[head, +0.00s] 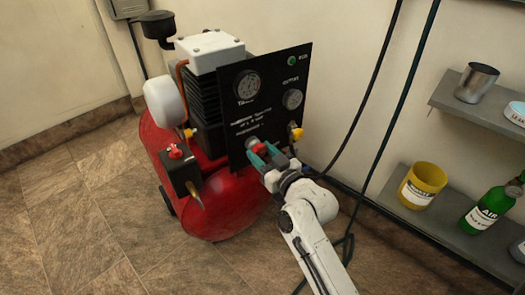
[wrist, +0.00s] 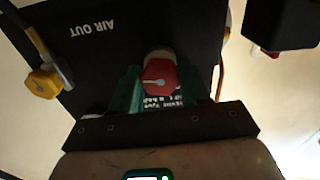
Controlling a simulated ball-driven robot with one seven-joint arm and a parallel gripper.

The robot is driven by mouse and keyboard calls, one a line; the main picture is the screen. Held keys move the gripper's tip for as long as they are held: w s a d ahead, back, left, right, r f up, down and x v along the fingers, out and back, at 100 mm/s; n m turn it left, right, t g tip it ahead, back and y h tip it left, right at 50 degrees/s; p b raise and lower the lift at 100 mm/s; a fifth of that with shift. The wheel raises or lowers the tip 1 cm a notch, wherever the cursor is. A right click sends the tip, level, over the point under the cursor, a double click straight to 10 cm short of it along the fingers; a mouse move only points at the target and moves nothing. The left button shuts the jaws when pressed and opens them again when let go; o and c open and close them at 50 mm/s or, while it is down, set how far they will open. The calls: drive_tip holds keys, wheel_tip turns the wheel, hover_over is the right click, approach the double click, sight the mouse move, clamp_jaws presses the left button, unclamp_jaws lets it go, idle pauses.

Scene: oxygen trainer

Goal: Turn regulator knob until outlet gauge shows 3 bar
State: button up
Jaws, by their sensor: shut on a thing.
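The regulator knob (wrist: 160,78) is red with a white pointer line. It sits on a pale metal body in front of the black panel (head: 302,58). My gripper (head: 268,153) has teal fingers, and they are shut on the knob, one finger on each side of it. In the wrist view my gripper (wrist: 165,92) also shows around the knob. The outlet gauge (head: 292,99) is on the right of the panel, above the knob. Its needle is too small to read. A larger gauge (head: 247,85) is at the panel's upper left.
A red tank (head: 215,207) lies under the panel. A yellow fitting (head: 296,133) is close to the right of my gripper and shows in the wrist view (wrist: 44,82). Dark hoses (head: 362,115) hang beside the panel. Shelves with a yellow cup (head: 423,186) and green bottle (head: 489,207) stand right.

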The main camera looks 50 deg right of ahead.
drive_tip(key=o, duration=1.1)
drive_tip(key=shift+c, duration=0.2)
drive_tip(key=p+v, duration=0.1)
drive_tip(key=v, duration=0.9)
drive_tip(key=shift+s, duration=0.4)
drive_tip(key=shift+a, duration=0.15)
